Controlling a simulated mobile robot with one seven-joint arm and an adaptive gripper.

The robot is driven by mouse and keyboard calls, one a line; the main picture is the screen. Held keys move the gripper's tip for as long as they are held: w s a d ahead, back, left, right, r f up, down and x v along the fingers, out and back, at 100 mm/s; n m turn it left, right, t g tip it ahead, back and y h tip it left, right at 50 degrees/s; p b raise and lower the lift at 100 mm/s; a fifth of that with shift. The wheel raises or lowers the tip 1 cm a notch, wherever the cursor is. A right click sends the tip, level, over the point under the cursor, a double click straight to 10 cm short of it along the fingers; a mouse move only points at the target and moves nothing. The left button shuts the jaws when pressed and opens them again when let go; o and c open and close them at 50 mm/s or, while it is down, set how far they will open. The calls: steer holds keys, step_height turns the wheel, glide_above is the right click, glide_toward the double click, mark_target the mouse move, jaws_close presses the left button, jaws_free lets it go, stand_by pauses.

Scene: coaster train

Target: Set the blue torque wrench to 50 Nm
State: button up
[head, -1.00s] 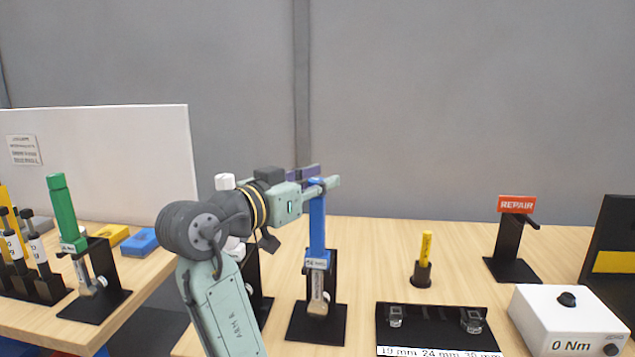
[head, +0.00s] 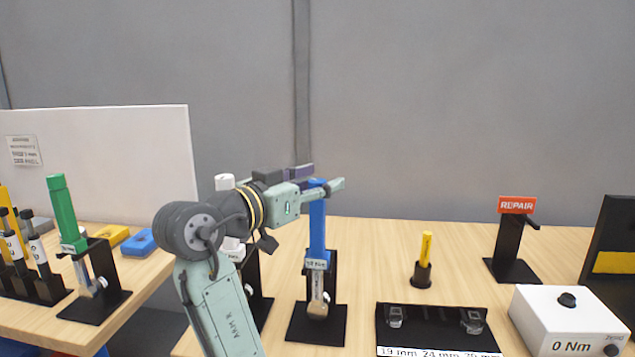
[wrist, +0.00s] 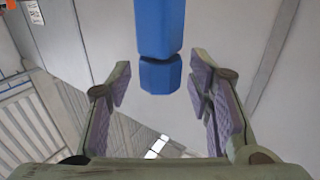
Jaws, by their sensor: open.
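The blue torque wrench (head: 317,230) stands upright in a black stand (head: 318,322) on the bench, with a small label on its lower handle; the label's number is too blurred to read surely. My gripper (head: 322,186) is at the top of the handle. In the wrist view the blue handle (wrist: 160,30) and its separate blue end cap (wrist: 160,75) come down between the two purple-padded fingers of my gripper (wrist: 160,105). The fingers are open, with a gap on both sides of the cap.
A green wrench (head: 62,215) stands in a stand at left. A yellow marker (head: 425,250) in a holder, a black socket tray (head: 445,325), a white box reading 0 Nm (head: 567,320) and a REPAIR stand (head: 515,235) are at right. Bare bench lies between the blue wrench and the marker.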

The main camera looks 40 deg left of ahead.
steer(key=s, duration=1.1)
steer(key=shift+s+a, duration=0.15)
steer(key=shift+s, duration=0.25)
